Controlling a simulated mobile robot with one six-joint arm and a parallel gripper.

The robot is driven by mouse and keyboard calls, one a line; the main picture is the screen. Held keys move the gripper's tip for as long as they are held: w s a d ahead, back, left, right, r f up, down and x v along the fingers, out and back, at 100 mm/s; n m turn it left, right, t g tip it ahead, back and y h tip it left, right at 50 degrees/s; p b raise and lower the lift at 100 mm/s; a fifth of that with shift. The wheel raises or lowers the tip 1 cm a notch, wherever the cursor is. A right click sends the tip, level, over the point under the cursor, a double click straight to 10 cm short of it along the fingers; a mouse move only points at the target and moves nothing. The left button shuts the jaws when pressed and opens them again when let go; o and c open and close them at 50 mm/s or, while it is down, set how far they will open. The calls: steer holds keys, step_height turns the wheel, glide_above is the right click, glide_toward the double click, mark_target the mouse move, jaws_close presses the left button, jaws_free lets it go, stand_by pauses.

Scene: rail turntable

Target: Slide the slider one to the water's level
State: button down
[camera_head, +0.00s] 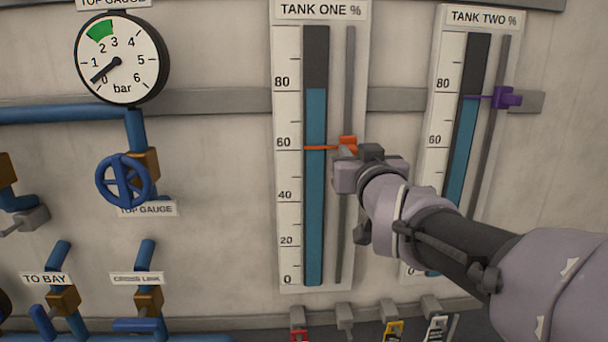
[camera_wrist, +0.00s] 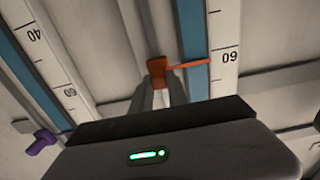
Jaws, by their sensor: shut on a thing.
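The tank one gauge (camera_head: 301,200) has a blue water column (camera_head: 316,200) whose top is a little below the 80 mark. Its orange slider (camera_head: 347,144) sits on the grey rail right of the column, with its pointer at about 58, well below the water's top. My gripper (camera_head: 345,155) is at the slider. In the wrist view, my gripper's fingers (camera_wrist: 168,90) are shut on the orange slider (camera_wrist: 157,70), and its pointer reaches across the column near the 60 mark. The grip itself is partly hidden in the head view.
The tank two gauge (camera_head: 448,100) with a purple slider (camera_head: 506,97) stands to the right, partly behind my arm. A round pressure gauge (camera_head: 118,62), a blue handwheel (camera_head: 123,181) and pipes are on the left. The rail (camera_head: 350,70) above the orange slider is clear.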

steer(key=p, duration=0.3)
glide_toward(357, 91)
steer(key=w+a, duration=0.2)
steer(key=w, duration=0.1)
steer(key=shift+s+d+r, duration=0.1)
steer(key=shift+s+r, duration=0.05)
steer(key=shift+r, duration=0.3)
steer(key=c, duration=1.3)
jaws_free()
steer(key=s+p, duration=0.3)
steer(key=s, duration=1.4)
steer(key=shift+s+f, duration=0.1)
steer(key=shift+s, duration=0.1)
